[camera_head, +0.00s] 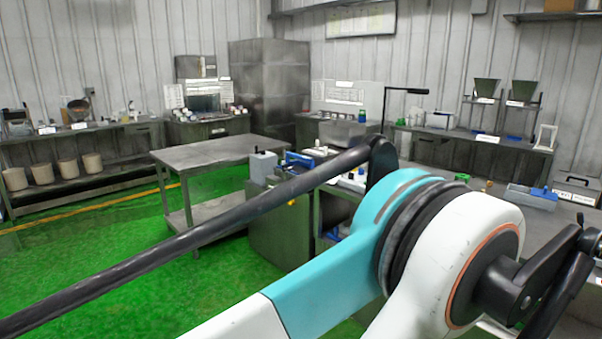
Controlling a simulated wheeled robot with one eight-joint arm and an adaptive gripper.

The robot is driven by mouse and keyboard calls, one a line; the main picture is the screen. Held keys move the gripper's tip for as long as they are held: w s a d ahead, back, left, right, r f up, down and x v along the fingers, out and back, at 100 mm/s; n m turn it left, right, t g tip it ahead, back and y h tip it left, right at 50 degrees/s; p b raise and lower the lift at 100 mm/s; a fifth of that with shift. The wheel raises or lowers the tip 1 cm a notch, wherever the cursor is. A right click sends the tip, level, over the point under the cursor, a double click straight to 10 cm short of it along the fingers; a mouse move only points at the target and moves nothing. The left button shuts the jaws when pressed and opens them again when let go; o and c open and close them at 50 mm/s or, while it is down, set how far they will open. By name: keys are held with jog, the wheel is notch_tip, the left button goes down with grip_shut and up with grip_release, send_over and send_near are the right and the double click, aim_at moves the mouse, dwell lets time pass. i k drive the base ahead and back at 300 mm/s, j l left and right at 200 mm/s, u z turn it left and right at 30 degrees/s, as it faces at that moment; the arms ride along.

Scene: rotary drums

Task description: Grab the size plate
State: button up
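I cannot pick out a size plate for certain in this view. My white and teal arm fills the lower right foreground and hides much of that bench. My gripper's fingertips do not show in the view.
A bare metal table (205,152) stands at centre left on the green floor (120,265). A side bench (85,135) with several beige buckets (67,172) beneath is at left. A blue-grey device (532,196) sits at right. Open floor lies at lower left.

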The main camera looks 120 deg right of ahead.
aim_at(458, 176)
jog(key=k+z, duration=0.15)
jog(key=z, duration=2.15)
jog(key=l+z, duration=0.25)
jog(key=z, duration=0.2)
jog(key=l+z, duration=0.55)
jog(key=z, duration=0.3)
jog(key=i+l+z, duration=0.15)
jog(key=z, duration=0.25)
jog(key=i+l+z, duration=0.15)
jog(key=z, duration=0.3)
jog(key=i+l+z, duration=0.25)
jog(key=i+l, duration=0.4)
jog(key=i+l+z, duration=0.25)
jog(key=i+l, duration=0.3)
jog(key=i, duration=0.2)
jog(key=i+j+z, duration=0.15)
jog(key=j+z, duration=0.15)
jog(key=j, duration=0.55)
jog(key=j+z, duration=0.25)
jog(key=j, duration=0.6)
jog(key=j+z, duration=0.3)
jog(key=j, duration=0.6)
jog(key=k+j+z, duration=0.1)
jog(key=j+z, duration=0.15)
jog(key=j, duration=0.6)
